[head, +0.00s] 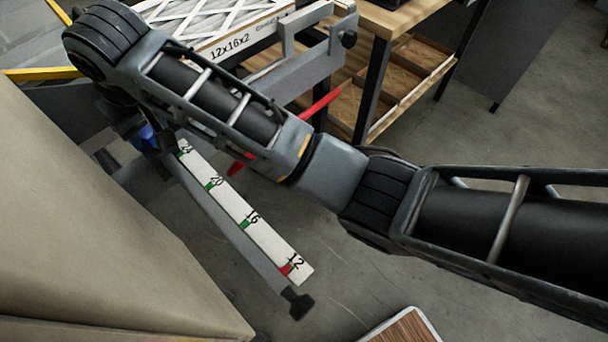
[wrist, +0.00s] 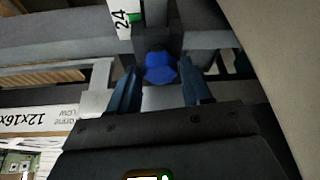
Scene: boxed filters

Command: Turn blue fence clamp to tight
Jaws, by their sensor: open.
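The blue fence clamp (wrist: 161,68) is a blue knob on a dark block, near the 24 mark of the white scale. In the head view only a sliver of the blue clamp (head: 147,133) shows beside my arm. In the wrist view my gripper (wrist: 164,84) is open, with one finger on each side of the knob and a visible gap to each. I cannot tell how deep the knob sits between the fingertips. The knob's setting, loose or tight, cannot be read.
The scale rail (head: 238,211) runs down to a dark end knob (head: 298,303). A large cardboard box (head: 90,220) stands close on the left. A boxed filter marked 12x16x2 (head: 225,35) lies behind my arm. A red bar (head: 320,103) and a wooden table (head: 400,25) are to the right.

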